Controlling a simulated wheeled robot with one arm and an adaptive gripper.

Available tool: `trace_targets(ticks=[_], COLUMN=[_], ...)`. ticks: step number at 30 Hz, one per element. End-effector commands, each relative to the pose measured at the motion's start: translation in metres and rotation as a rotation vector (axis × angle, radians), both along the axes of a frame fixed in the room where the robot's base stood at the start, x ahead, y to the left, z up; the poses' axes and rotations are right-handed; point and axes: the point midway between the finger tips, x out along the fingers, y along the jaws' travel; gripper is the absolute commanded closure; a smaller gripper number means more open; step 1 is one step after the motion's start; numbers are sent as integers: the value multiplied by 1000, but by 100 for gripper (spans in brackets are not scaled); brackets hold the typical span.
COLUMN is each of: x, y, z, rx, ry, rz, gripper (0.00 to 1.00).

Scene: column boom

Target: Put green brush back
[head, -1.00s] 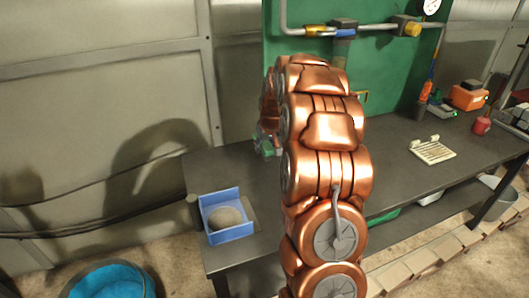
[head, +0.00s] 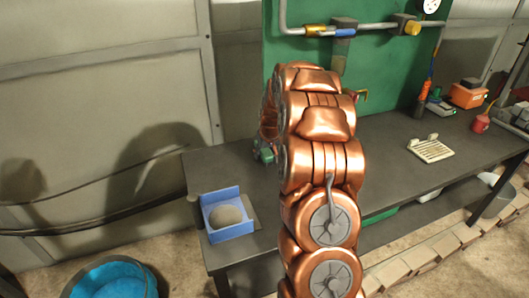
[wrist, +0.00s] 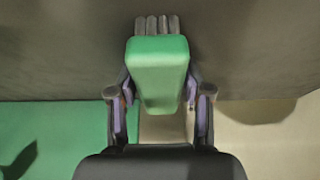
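The green brush (wrist: 158,68) fills the middle of the wrist view, with grey bristle tufts at its top end. My gripper (wrist: 159,85) has a finger on each side of it, and the fingertips close in on its sides. In the head view a small green part (head: 266,154) shows at the left edge of my copper arm, by the gripper end, over the left part of the bench. My arm hides most of the gripper and brush there.
The dark bench (head: 390,175) carries a blue open tray (head: 232,231) with a round grey-brown thing in it at left. A pale slotted plate (head: 431,149) and tools stand at right. A green panel (head: 385,75) with pipes rises behind. A blue tub (head: 110,280) is on the floor.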

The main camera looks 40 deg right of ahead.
Motion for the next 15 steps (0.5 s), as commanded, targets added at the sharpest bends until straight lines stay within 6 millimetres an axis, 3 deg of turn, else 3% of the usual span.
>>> trace_targets(ticks=[3,15], x=[0,0], y=[0,0], z=[0,5], rx=[0,0], ry=[0,0], rz=[0,0], gripper=[35,35])
